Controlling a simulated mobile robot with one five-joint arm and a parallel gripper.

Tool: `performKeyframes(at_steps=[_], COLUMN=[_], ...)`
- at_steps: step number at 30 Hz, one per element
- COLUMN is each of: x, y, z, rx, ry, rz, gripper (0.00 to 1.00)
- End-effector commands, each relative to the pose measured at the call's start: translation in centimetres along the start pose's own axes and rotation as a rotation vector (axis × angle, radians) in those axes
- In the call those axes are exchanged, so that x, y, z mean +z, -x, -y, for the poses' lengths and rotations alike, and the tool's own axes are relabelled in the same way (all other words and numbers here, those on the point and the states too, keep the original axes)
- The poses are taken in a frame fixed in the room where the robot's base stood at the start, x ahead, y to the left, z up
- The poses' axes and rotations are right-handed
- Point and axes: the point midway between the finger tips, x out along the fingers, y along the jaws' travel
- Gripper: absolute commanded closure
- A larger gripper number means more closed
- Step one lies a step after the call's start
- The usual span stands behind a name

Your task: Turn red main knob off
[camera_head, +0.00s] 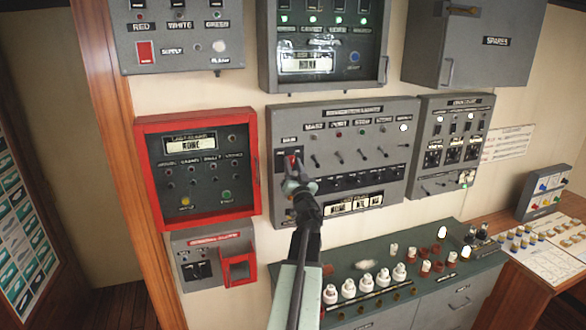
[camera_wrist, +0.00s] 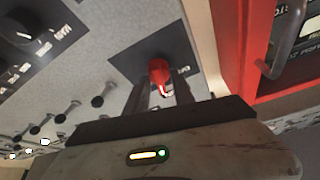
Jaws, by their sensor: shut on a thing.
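The red main knob (camera_head: 292,160) sits on a dark square plate at the left end of the grey navigation lights panel (camera_head: 372,122). In the wrist view the red knob (camera_wrist: 159,74) stands out from its black plate (camera_wrist: 150,58). My gripper (camera_head: 297,178) reaches up to the panel from below and covers part of the plate. In the wrist view the two dark fingers of my gripper (camera_wrist: 153,92) lie on either side of the knob, shut on it. The knob's exact pointing direction is hard to read.
A red-framed alarm box (camera_head: 197,210) is close on the left; its handle (camera_wrist: 290,45) shows in the wrist view. Small toggle switches (camera_wrist: 103,101) stand beside the knob. Below, a console (camera_head: 440,253) carries several white and red knobs.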

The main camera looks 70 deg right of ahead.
Motion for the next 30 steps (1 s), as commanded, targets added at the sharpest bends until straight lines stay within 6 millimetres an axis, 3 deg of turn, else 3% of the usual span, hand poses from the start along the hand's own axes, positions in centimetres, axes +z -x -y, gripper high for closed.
performKeyframes(at_steps=[30], x=[-0.36], y=[-0.23], z=[-0.13], rx=[-0.345], ry=[0.833], rz=[-0.004], gripper=[1.0])
